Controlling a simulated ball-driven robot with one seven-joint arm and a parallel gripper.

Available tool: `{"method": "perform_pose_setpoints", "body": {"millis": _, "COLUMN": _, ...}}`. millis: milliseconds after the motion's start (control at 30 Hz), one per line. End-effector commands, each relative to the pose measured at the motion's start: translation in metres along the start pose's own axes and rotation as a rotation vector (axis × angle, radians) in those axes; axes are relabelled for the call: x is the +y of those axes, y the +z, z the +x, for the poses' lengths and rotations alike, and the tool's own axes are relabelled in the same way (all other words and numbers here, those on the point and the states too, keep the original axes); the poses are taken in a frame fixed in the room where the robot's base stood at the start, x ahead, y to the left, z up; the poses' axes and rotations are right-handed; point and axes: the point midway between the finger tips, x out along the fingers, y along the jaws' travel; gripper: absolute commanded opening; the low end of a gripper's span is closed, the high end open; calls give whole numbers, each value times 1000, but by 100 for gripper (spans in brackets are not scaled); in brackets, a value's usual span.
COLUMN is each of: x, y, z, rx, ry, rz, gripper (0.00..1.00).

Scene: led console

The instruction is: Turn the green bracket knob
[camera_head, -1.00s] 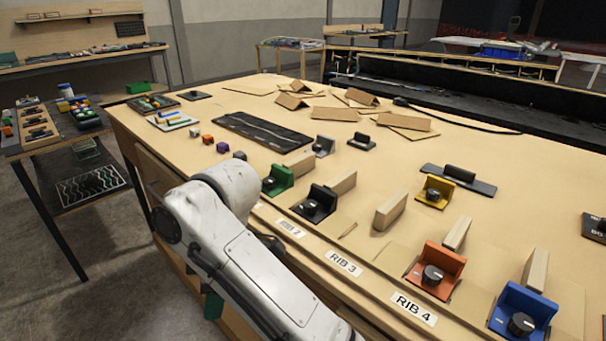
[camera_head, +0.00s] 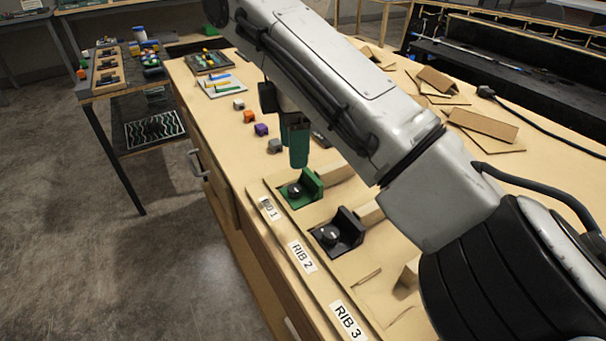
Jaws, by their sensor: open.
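The green bracket (camera_head: 311,186) stands near the left front of the bench, beside the RIB 1 label. Its round dark knob (camera_head: 294,190) sits on the bracket's front side, facing up and toward the bench's edge. My gripper (camera_head: 298,155) has dark green fingers pointing down. In the picture it is just above the green bracket and does not appear to touch it. It holds nothing that I can see. The fingers overlap from this angle, so the gap between them is hard to see.
A black bracket (camera_head: 339,232) with a knob stands close by, toward RIB 2. A wooden block (camera_head: 338,171) is next to the green bracket. My arm covers much of the bench.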

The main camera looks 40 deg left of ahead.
Motion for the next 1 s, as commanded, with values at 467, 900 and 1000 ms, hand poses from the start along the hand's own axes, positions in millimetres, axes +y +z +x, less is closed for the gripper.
{"method": "perform_pose_setpoints", "body": {"millis": 467, "x": 0, "y": 0, "z": 76, "rx": -1, "ry": 0, "rz": 1, "gripper": 53}}
{"method": "perform_pose_setpoints", "body": {"millis": 900, "x": 0, "y": 0, "z": 83, "rx": 0, "ry": 1, "rz": 1, "gripper": 51}}
{"method": "perform_pose_setpoints", "body": {"millis": 1000, "x": 0, "y": 0, "z": 83, "rx": 0, "ry": 1, "rz": 1, "gripper": 41}}
